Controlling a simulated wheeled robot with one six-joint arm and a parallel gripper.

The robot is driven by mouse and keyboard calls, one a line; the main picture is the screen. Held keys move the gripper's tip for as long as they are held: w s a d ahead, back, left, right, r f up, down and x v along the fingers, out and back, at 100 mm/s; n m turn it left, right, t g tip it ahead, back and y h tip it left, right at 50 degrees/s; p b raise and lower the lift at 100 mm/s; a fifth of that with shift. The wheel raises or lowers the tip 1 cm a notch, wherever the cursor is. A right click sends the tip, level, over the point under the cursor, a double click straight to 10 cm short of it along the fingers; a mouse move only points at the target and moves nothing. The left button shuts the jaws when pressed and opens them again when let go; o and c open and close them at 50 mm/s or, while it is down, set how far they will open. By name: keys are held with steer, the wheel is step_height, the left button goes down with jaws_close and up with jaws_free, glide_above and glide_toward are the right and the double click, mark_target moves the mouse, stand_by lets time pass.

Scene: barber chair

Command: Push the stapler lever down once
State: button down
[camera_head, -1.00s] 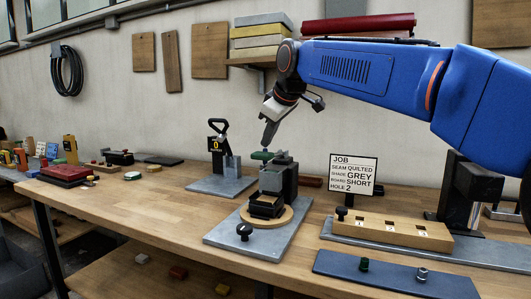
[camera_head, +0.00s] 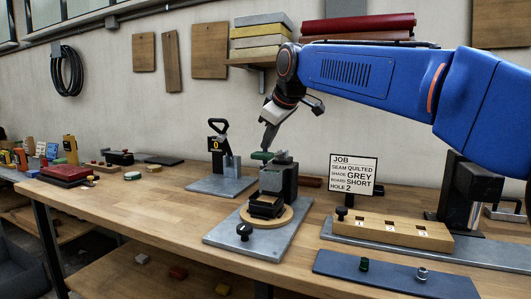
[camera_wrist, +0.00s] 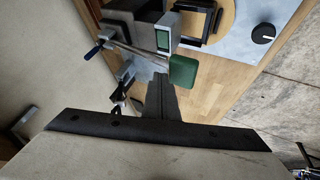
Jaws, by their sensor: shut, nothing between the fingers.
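The stapler (camera_head: 284,180) appears to be the dark upright unit on a grey plate in the middle of the bench. Its lever ends in a green pad (camera_head: 262,155), which also shows in the wrist view (camera_wrist: 184,70). The lever looks raised. My gripper (camera_head: 266,148) is shut and empty, pointing down right at the green pad. In the wrist view my gripper (camera_wrist: 161,80) is just left of the pad. Whether the fingertips touch it, I cannot tell. A dark square piece (camera_head: 265,207) sits on a round wooden disc (camera_head: 282,219) below.
Behind left stands a black-handled lever device (camera_head: 220,130) beside a counter reading 0 (camera_head: 215,144). A job sign (camera_head: 353,175) and a wooden block with numbered holes (camera_head: 395,230) stand to the right. A shelf with stacked boards (camera_head: 262,40) is above.

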steer(key=shift+s+a+f, duration=0.1)
steer(key=shift+s+f, duration=0.1)
steer(key=shift+f, duration=1.2)
stand_by(1.9)
steer(key=shift+w+r, duration=0.15)
steer(key=shift+r, duration=0.85)
steer(key=shift+w+r, duration=0.15)
steer(key=shift+r, duration=0.85)
steer(key=shift+w+d+r, duration=0.15)
steer(key=shift+w+r, duration=0.05)
steer(key=shift+r, duration=1.05)
steer(key=shift+w+d+r, duration=0.1)
steer(key=shift+w+r, duration=0.1)
steer(key=shift+r, duration=1.05)
steer(key=shift+s, duration=0.1)
